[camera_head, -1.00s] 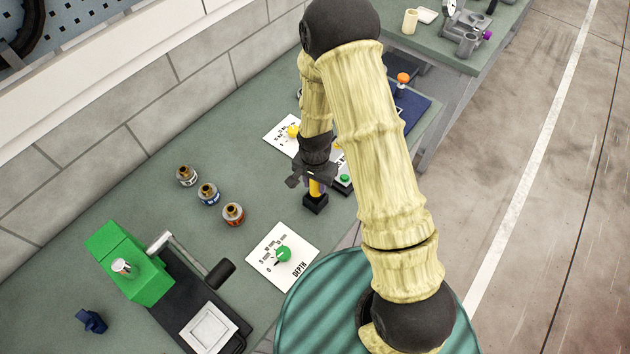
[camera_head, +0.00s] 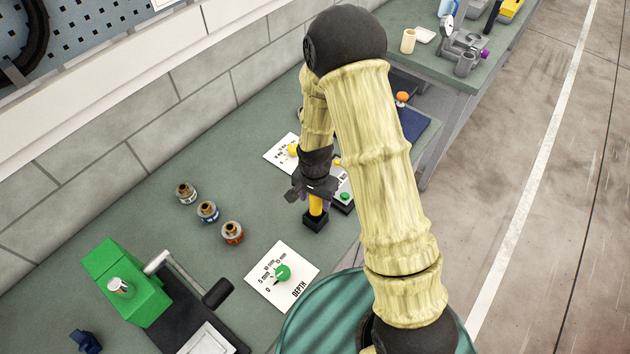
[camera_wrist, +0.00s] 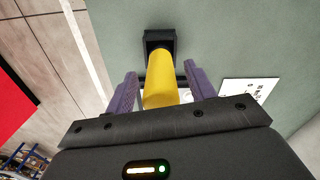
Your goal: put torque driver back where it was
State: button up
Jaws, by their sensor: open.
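The torque driver, a yellow cylinder (camera_head: 316,205), stands upright in a small black square holder (camera_head: 315,222) on the green bench. In the wrist view the yellow driver (camera_wrist: 160,82) runs between my two purple fingers into the black holder (camera_wrist: 160,40). My gripper (camera_head: 314,197) is over the driver from above. My gripper (camera_wrist: 160,92) is open, with a finger on each side of the driver and a visible gap at least on the left.
Several bottles, including an orange-labelled one (camera_head: 232,232), stand left of the holder. A DEPTH dial card (camera_head: 283,277) lies in front. A green-blocked press (camera_head: 127,285) is at lower left. A box with a green button (camera_head: 344,196) sits close right of the holder.

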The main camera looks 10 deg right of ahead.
notch_tip(320, 180, up, 10)
jog(key=b, duration=0.3)
jog(key=shift+r, duration=0.2)
dwell(0.5)
jog(key=s+d+r+n+t, duration=0.2)
jog(key=s+d+r+n, duration=0.4)
jog(key=s+d, duration=0.3)
jog(key=shift+s+d+r+n+t, duration=0.2)
jog(key=shift+s+r+n+t, duration=0.1)
jog(key=shift+s, duration=0.25)
jog(key=shift+f, duration=0.1)
jog(key=b+x, duration=0.2)
jog(key=b, duration=0.1)
jog(key=shift+s+f, duration=0.15)
jog(key=shift+f, duration=0.35)
